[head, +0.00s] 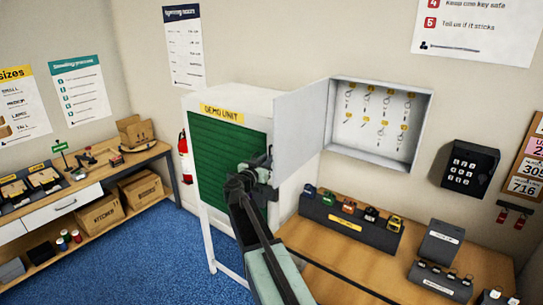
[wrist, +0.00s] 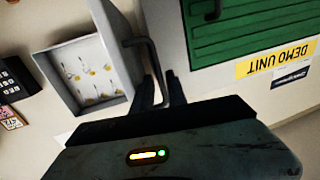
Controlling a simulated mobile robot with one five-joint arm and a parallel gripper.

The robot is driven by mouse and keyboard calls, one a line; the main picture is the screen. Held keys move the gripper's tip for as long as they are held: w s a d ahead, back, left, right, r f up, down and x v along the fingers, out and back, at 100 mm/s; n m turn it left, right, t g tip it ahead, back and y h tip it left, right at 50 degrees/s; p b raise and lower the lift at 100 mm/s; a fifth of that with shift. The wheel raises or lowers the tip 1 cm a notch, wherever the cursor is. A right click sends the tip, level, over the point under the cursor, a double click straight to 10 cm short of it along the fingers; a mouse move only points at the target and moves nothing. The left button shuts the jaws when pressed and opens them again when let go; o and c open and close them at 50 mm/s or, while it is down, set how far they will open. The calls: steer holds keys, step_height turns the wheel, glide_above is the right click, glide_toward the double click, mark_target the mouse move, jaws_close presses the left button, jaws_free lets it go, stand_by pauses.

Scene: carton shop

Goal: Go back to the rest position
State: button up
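My gripper (head: 262,172) is at the end of my raised arm, in front of the right side of the demo unit in the head view. In the wrist view its dark fingers (wrist: 162,92) point away from the camera. A dark bent bar (wrist: 152,58) shows between or just beyond the fingers. I cannot tell whether they close on it, or whether it is fixed to something. The demo unit (head: 222,158) is a white cabinet with a green slatted shutter, which is down. It shows upside down in the wrist view (wrist: 240,30).
An open key cabinet (head: 380,158) with hanging keys is on the wall, its door (head: 302,128) swung out towards the unit. A wooden counter (head: 345,285) with a padlock display stands at right. A workbench (head: 110,172) with cartons stands at left. Blue carpet (head: 150,262) between is clear.

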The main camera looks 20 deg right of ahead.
steer(key=shift+v, duration=0.9)
steer(key=w+a+f+n+t+y+b, duration=0.1)
steer(key=a+f+n+t+y+b, duration=0.15)
steer(key=a+n+y, duration=0.4)
steer(key=w+a+f+n+t+y+b, duration=0.2)
steer(key=a+n+t+y, duration=0.15)
steer(key=a+y, duration=0.6)
steer(key=s+a+f+n+g+y+b, duration=0.25)
steer(key=s+a+f+g, duration=0.3)
steer(key=a+f, duration=0.5)
steer(key=s+f+g+h+b, duration=0.1)
steer(key=s+f+g, duration=0.5)
steer(key=s+f, duration=0.55)
steer(key=s+d+f+m+g+h+b, duration=0.1)
steer(key=s+d+f+g+h, duration=0.1)
steer(key=s, duration=0.5)
steer(key=s+d+f+m+g+h+b, duration=0.1)
steer(key=s+d+f+g, duration=0.3)
steer(key=s, duration=0.4)
steer(key=shift+s+d+f+m+h, duration=0.35)
steer(key=shift+d+f+h, duration=0.25)
steer(key=shift+f, duration=0.1)
